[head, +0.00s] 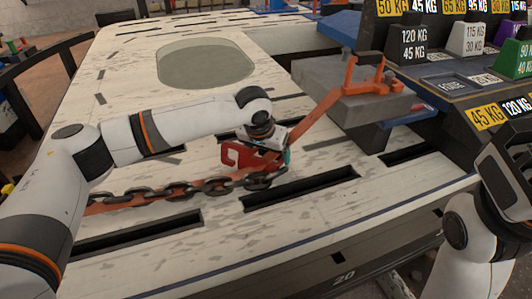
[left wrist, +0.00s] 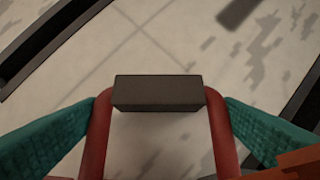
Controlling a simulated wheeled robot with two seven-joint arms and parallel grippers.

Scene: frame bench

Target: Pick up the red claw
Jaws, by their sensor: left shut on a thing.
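The red claw (head: 240,155) is over the slotted bench, at the right end of the chain, partly hidden by my left gripper. My left gripper (head: 272,158) is shut on it. In the left wrist view, teal finger pads press from both sides on the red arms of the claw (left wrist: 222,135), with a dark bar (left wrist: 158,92) across between them. I cannot tell whether the claw touches the bench top. My right arm shows at the right edge, but its fingertips do not show.
A dark chain (head: 165,194) lies left of the claw on the pale bench top (head: 130,75), which has long dark slots. An orange long-handled tool (head: 325,105) reaches from beside the claw to a grey block (head: 315,75). Weight-marked blocks (head: 412,47) stand at the upper right.

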